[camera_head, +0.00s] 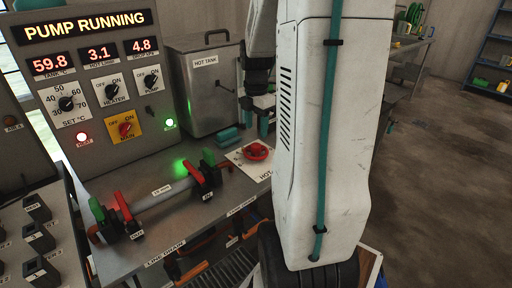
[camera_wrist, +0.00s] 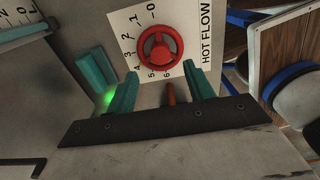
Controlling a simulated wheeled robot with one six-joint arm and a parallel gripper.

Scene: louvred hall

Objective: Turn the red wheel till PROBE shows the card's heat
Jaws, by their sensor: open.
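The red wheel (camera_head: 257,151) sits on a white HOT FLOW plate (camera_head: 238,158) on the bench, left of my white arm. The display panel (camera_head: 140,98) reads 59.8, 3.1 and 4.8. I see no readout labelled PROBE and no card.
The steel hot tank (camera_head: 206,88) stands behind the wheel. A pipe with red and green handles (camera_head: 165,195) lies across the bench front. A small orange-brown piece (camera_wrist: 171,94) shows between my fingers. Open floor (camera_head: 440,180) lies to the right.

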